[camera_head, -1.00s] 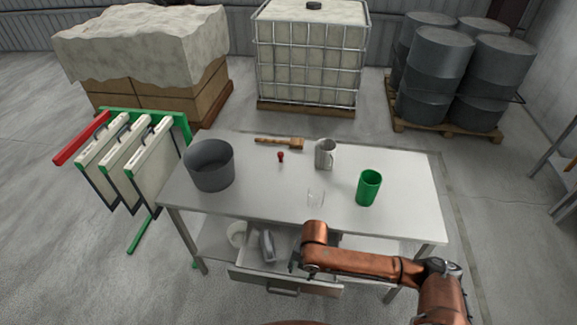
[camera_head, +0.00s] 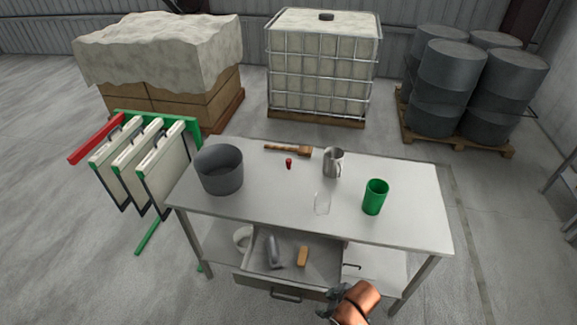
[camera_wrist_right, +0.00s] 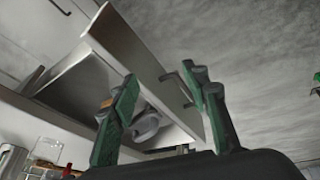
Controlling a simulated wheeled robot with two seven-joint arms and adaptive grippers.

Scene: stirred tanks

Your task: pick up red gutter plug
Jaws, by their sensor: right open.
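The red gutter plug (camera_head: 289,163) is a small red piece on the table top (camera_head: 265,196), between the grey pot and the steel mug, just in front of the brush. Nothing touches it. My right gripper (camera_head: 331,300) is low in front of the table, by the right front corner of the open drawer, well away from the plug. In the right wrist view the gripper (camera_wrist_right: 165,108) has its green fingers spread apart with nothing held between them. A small red bit shows at that view's lower left edge, partly hidden. My left gripper is not in view.
The open drawer (camera_head: 278,292) sticks out at the front and holds a wooden block (camera_head: 303,256) and a grey item (camera_head: 273,251). On the table are a grey pot (camera_head: 219,169), brush (camera_head: 288,149), steel mug (camera_head: 333,162), clear glass (camera_head: 322,203) and green cup (camera_head: 375,197).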

